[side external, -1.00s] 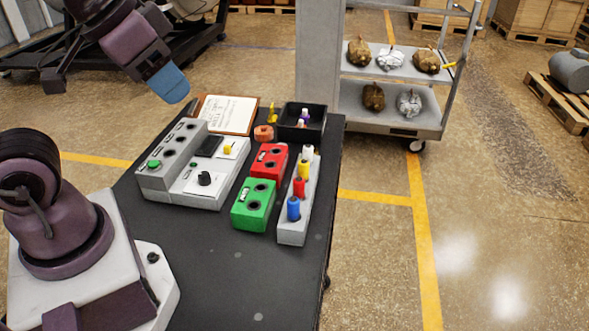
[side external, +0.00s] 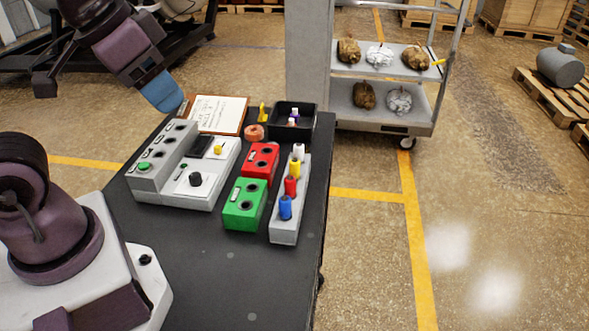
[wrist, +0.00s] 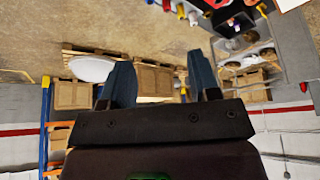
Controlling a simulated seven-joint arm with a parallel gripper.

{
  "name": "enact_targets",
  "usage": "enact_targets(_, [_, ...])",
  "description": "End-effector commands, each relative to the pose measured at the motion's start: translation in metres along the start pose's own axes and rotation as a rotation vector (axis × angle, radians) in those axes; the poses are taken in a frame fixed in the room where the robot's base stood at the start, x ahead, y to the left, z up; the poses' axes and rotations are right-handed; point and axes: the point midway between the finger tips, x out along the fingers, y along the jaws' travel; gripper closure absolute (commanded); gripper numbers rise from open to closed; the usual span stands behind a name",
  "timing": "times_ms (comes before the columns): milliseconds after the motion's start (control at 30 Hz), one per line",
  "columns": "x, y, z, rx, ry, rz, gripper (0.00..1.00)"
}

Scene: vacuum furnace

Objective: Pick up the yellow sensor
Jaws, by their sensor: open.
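The yellow sensor (side external: 294,168) is a small yellow cylinder standing upright in a grey rack (side external: 284,232) on the dark table, in the side view. It stands between a white sensor (side external: 298,152) and a red sensor (side external: 290,187), with a blue sensor (side external: 285,208) at the near end. My gripper (side external: 170,107) is high up at the left, near the clipboard and well apart from the rack. In the wrist view its two blue fingers (wrist: 160,62) are spread with nothing between them. Small coloured parts show at that view's top edge, too small to identify surely.
Red (side external: 261,162) and green (side external: 244,205) socket blocks stand left of the rack. A grey control box (side external: 180,190), clipboard (side external: 217,114), orange ring (side external: 253,132) and black bin (side external: 276,130) are also on the table. The table's near part is clear. A shelf cart (side external: 385,124) stands behind.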

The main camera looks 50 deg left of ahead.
Motion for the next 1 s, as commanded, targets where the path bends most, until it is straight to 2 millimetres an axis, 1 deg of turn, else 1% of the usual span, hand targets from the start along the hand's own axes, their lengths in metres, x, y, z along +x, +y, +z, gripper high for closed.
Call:
enact_targets(33, [0.009,0.000,0.000,-0.003,-0.046,0.002,0.44])
enact_targets(67, [0.014,-0.001,-0.003,-0.005,-0.070,0.004,0.44])
enact_targets(167, [0.032,-0.003,-0.016,-0.028,-0.158,0.011,0.44])
enact_targets(267, [0.054,-0.007,-0.035,-0.110,-0.238,0.011,0.44])
enact_targets(367, [0.080,-0.011,-0.055,-0.237,-0.308,-0.005,0.44])
enact_targets(467, [0.110,-0.017,-0.073,-0.393,-0.369,-0.040,0.44])
enact_targets(567, [0.144,-0.024,-0.090,-0.571,-0.418,-0.092,0.44])
enact_targets(600, [0.158,-0.027,-0.096,-0.647,-0.433,-0.118,0.44])
enact_targets(767, [0.213,-0.040,-0.114,-0.966,-0.461,-0.235,0.44])
enact_targets(800, [0.226,-0.043,-0.119,-1.052,-0.457,-0.265,0.44])
enact_targets(900, [0.249,-0.049,-0.132,-1.266,-0.426,-0.328,0.44])
enact_targets(967, [0.254,-0.052,-0.142,-1.375,-0.397,-0.346,0.44])
enact_targets(1000, [0.253,-0.052,-0.149,-1.440,-0.375,-0.348,0.44])
